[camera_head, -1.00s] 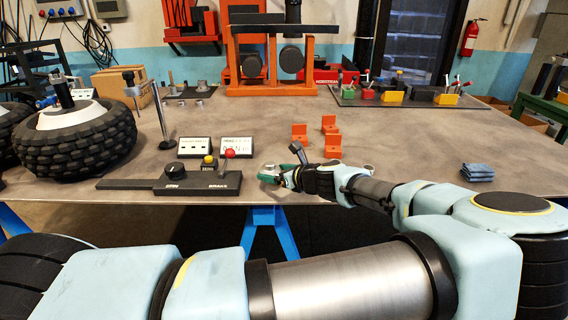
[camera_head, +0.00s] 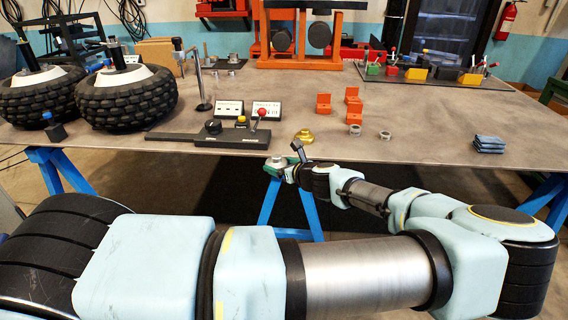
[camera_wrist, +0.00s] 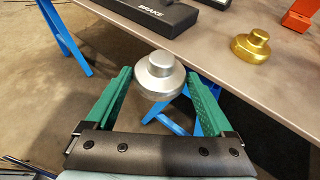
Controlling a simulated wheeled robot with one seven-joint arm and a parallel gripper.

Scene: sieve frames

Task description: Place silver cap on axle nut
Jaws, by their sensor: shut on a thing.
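The silver cap (camera_wrist: 160,76) is a stepped round metal piece, upright between the green fingers of my gripper (camera_wrist: 160,88) in the wrist view. In the head view my gripper (camera_head: 284,171) holds the silver cap (camera_head: 277,161) just off the table's front edge, over the floor. My gripper is shut on it. Two treaded wheels, a left one (camera_head: 38,103) and a right one (camera_head: 125,105), lie on the table at the left, with pale hubs and dark posts. I cannot make out which part is the axle nut.
A gold cap (camera_head: 303,137) stands on the table (camera_head: 440,140) near its front edge. The black brake panel (camera_head: 232,139) lies left of it, with a thin upright stand (camera_head: 202,85) behind. Two metal rings and several orange blocks are to the right.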

